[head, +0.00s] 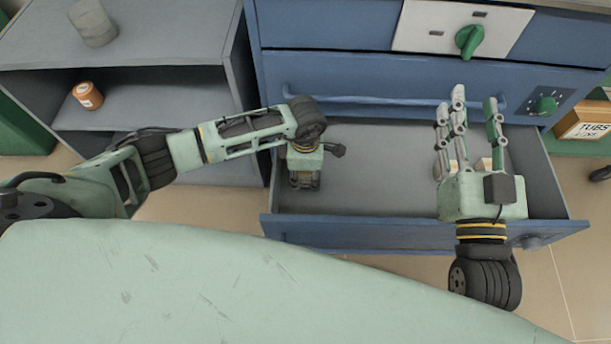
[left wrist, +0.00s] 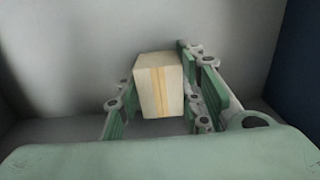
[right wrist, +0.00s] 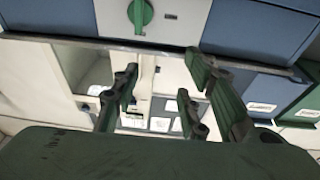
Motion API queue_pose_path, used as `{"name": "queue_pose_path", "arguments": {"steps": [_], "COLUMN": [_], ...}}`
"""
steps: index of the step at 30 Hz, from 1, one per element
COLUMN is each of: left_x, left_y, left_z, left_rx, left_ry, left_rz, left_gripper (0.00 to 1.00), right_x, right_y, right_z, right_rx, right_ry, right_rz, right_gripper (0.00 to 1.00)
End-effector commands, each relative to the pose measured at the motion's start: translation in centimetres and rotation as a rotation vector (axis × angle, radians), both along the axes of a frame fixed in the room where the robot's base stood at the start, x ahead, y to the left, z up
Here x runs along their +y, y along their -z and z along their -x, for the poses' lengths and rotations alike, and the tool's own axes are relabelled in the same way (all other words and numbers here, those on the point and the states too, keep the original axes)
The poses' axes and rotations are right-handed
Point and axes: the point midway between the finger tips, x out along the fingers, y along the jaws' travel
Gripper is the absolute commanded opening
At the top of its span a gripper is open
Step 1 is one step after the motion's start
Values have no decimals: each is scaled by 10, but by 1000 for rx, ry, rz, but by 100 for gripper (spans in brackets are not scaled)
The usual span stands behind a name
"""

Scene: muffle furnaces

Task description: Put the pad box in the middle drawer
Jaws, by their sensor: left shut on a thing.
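The pad box (left wrist: 158,88) is a small cream block with a yellow-orange stripe, seen in the left wrist view between my left fingers. My left gripper (head: 305,182) points down inside the left part of the open blue drawer (head: 390,235) and is shut on the box. The head view hides the box behind the gripper and wrist. Grey drawer surfaces show close around the box in the left wrist view; whether it touches the floor I cannot tell. My right gripper (head: 468,115) is open, with its fingers apart, above the drawer's right part.
A blue cabinet front with a long handle (head: 390,99), a green knob (head: 469,40) and a smaller knob (head: 545,105) stands behind the drawer. At left, a grey shelf (head: 145,105) holds an orange jar (head: 88,95). A box marked TUBS (head: 585,122) is at right.

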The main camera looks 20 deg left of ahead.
Motion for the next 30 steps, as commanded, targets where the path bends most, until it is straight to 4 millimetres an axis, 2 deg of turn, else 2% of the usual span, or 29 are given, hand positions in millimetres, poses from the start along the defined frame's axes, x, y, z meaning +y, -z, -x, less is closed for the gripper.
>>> {"name": "queue_pose_path", "arguments": {"steps": [5,23,24,30], "left_x": [0,0,0,0], "left_y": [9,12,12,11], "left_z": [0,0,0,0], "left_rx": [0,0,0,0], "left_ry": [0,0,0,0], "left_rz": [0,0,-1,-1], "left_gripper": [8,8,38,53], "right_x": [1,1,1,1], "right_y": [-16,-26,-27,-27], "right_z": [4,7,7,7], "right_rx": [-79,-131,-134,-133], "right_ry": [-5,-7,-6,-8], "right_rz": [-22,-36,-35,-36], "right_gripper": [40,40,40,40]}}
